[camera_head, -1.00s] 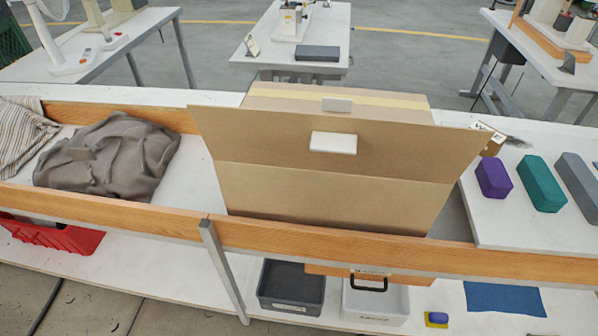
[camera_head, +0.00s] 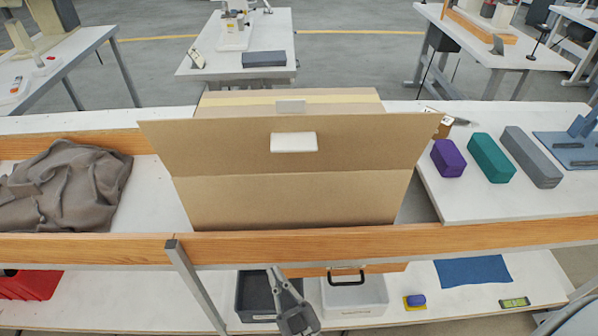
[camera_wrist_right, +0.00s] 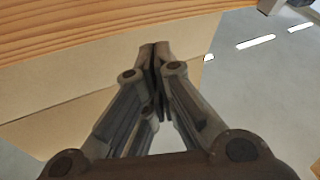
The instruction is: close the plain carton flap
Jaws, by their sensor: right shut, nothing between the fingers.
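The plain brown carton (camera_head: 292,203) stands on the bench behind the wooden front rail. Its wide flap (camera_head: 220,150) is open, spreading past the carton's sides, with a white pad (camera_head: 294,142) on it. Behind the flap, the carton's top carries a pale yellow strip and a small grey tab (camera_head: 290,107). My right gripper (camera_head: 274,272) is in front of and below the rail, apart from the carton and flap. In the right wrist view its fingertips (camera_wrist_right: 155,50) are together and empty, with wood and brown board beyond them. My left gripper is not in view.
The wooden rail (camera_head: 450,238) runs between my right gripper and the carton. A grey crumpled cloth (camera_head: 65,188) lies left. Purple (camera_head: 448,158), teal (camera_head: 491,158) and grey (camera_head: 532,158) blocks stand right.

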